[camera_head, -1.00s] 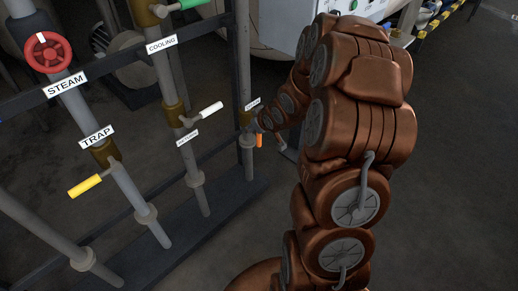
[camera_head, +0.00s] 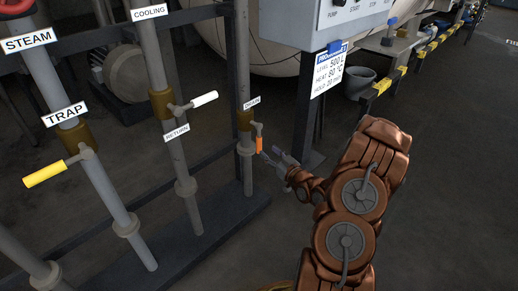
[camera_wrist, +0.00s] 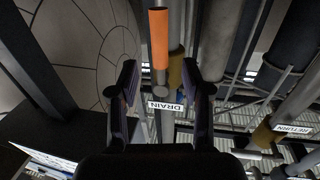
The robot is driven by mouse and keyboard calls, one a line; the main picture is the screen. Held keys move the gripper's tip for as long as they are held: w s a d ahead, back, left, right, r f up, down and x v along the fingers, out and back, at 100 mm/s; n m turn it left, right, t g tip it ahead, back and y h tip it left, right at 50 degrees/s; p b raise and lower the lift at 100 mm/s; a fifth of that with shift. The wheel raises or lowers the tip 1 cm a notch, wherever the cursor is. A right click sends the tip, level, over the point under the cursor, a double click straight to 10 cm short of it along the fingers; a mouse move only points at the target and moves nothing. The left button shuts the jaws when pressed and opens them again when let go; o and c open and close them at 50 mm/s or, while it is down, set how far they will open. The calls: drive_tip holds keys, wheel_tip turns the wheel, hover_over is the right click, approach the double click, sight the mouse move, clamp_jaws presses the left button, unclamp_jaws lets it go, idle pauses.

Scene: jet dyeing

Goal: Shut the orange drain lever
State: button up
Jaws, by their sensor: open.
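The orange drain lever (camera_head: 259,143) hangs down beside the drain pipe, just below the "DRAIN" label (camera_head: 251,103) and the brass valve body (camera_head: 245,121). In the wrist view the orange lever (camera_wrist: 159,38) stands between and beyond the two dark fingertips. My gripper (camera_head: 275,157) is just right of the lever in the head view; it also shows in the wrist view (camera_wrist: 161,75), open, with nothing between its pads up close. Whether a finger touches the lever cannot be told.
To the left stand the return pipe with a white lever (camera_head: 204,99) and the trap pipe with a yellow lever (camera_head: 44,174). A grey control box (camera_head: 345,22) with a hanging sign (camera_head: 328,72) is above right.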

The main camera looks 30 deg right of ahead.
sight(260, 145)
drive_tip(key=w+b, duration=0.1)
drive_tip(key=w, duration=0.2)
drive_tip(key=w+b, duration=0.1)
drive_tip(key=w, duration=0.1)
drive_tip(key=shift+w+a, duration=0.2)
drive_tip(key=shift+w, duration=0.2)
drive_tip(key=shift+w+b, duration=0.35)
drive_tip(key=shift+w, duration=0.6)
clamp_jaws()
